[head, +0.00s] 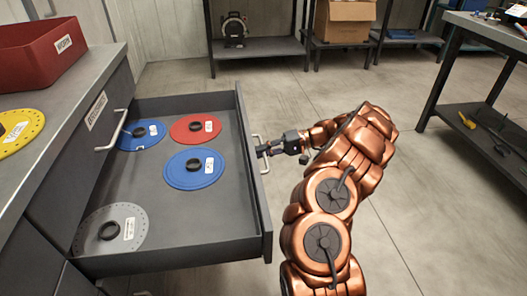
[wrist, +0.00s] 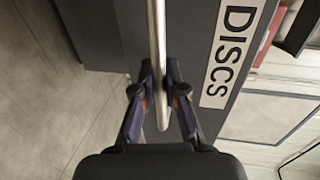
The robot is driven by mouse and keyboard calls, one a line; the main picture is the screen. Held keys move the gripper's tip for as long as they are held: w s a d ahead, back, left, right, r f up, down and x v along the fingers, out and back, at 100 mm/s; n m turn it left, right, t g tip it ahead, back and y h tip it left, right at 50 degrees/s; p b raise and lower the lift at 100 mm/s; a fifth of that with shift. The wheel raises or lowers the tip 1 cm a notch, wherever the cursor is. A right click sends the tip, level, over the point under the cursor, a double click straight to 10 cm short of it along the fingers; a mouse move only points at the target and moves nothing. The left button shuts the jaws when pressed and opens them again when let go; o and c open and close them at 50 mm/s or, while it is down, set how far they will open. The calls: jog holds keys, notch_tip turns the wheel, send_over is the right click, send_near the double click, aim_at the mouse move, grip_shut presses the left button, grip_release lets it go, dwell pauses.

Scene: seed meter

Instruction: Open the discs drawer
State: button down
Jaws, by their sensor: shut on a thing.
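The discs drawer (head: 252,190) is pulled far out from the dark grey cabinet in the head view. Inside lie two blue discs (head: 181,176), a red disc (head: 181,131) and a grey disc (head: 93,239), each with a dark ring hub and a white label. My gripper (head: 264,150) is at the drawer's front, shut on its metal bar handle (head: 257,165). In the wrist view my gripper (wrist: 161,90) has its two fingers on either side of the handle (wrist: 157,35), beside the label (wrist: 229,60) reading DISCS.
A red bin (head: 40,58) and a yellow disc (head: 14,129) sit on the cabinet top at left. A shelf with a cardboard box (head: 345,20) stands at the back, a workbench (head: 490,30) at right. Open floor lies around my arm.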

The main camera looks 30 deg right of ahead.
jog(key=c, duration=1.2)
grip_release()
jog(key=shift+d, duration=0.15)
jog(key=v, duration=0.7)
jog(key=shift+s+d, duration=0.1)
jog(key=shift+d, duration=0.05)
